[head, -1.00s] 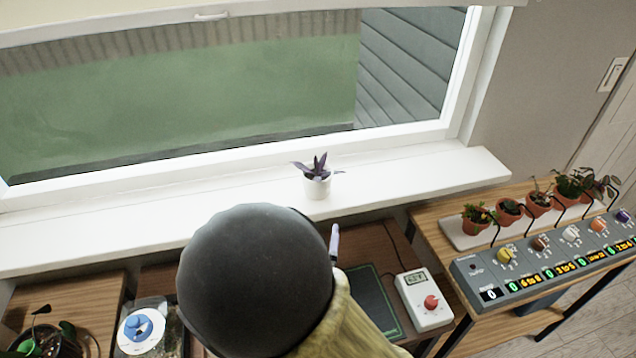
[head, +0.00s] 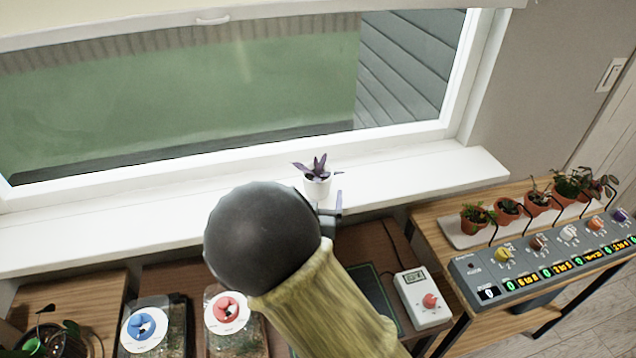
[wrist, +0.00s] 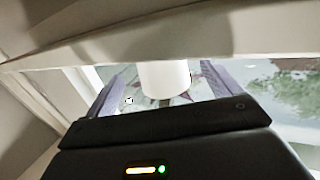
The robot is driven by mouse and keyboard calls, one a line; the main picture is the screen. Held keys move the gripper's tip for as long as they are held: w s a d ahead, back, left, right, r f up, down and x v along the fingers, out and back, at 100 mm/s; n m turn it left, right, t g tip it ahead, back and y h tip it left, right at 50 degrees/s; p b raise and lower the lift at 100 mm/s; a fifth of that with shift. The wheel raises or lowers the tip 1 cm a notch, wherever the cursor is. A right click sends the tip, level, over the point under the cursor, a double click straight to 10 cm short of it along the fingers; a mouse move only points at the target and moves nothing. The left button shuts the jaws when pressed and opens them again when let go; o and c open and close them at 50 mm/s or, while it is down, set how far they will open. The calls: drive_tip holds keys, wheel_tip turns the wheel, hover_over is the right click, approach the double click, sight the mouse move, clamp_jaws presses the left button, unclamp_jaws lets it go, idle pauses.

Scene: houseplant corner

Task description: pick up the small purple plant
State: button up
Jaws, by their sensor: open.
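The small purple plant (head: 318,184) stands upright in a white pot on the window sill, near the sill's front edge. My gripper (head: 337,205) is at the sill just in front of the pot, and one finger shows beside the pot's lower right. My dark rounded arm link hides the rest of the gripper in the head view. In the wrist view the white pot (wrist: 165,78) appears between the two spread fingers of my gripper (wrist: 167,68), with purple leaves partly hidden behind the gripper body. The gripper is open, and I cannot tell whether a finger touches the pot.
The white sill (head: 420,172) is clear on both sides of the plant. Below it are two lidded boxes with a blue dial (head: 141,326) and a red dial (head: 227,308), and a white meter (head: 422,300). Several terracotta pots and a grey control panel (head: 545,262) stand at right.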

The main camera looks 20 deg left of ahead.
sight(317, 177)
drive_tip(key=shift+w+a+r+p, duration=0.1)
drive_tip(key=shift+w+a+p, duration=0.1)
drive_tip(key=shift+w, duration=0.65)
drive_tip(key=shift+w+a+r+p, duration=0.1)
drive_tip(key=shift+w+p, duration=0.15)
drive_tip(key=shift+w, duration=0.65)
drive_tip(key=shift+w+a+r+p, duration=0.1)
drive_tip(key=shift+w+a+p, duration=0.1)
drive_tip(key=shift+w, duration=0.65)
drive_tip(key=c, duration=1.2)
drive_tip(key=shift+r, duration=0.15)
wheel_tip(317, 177, up, 10)
drive_tip(key=shift+f, duration=0.1)
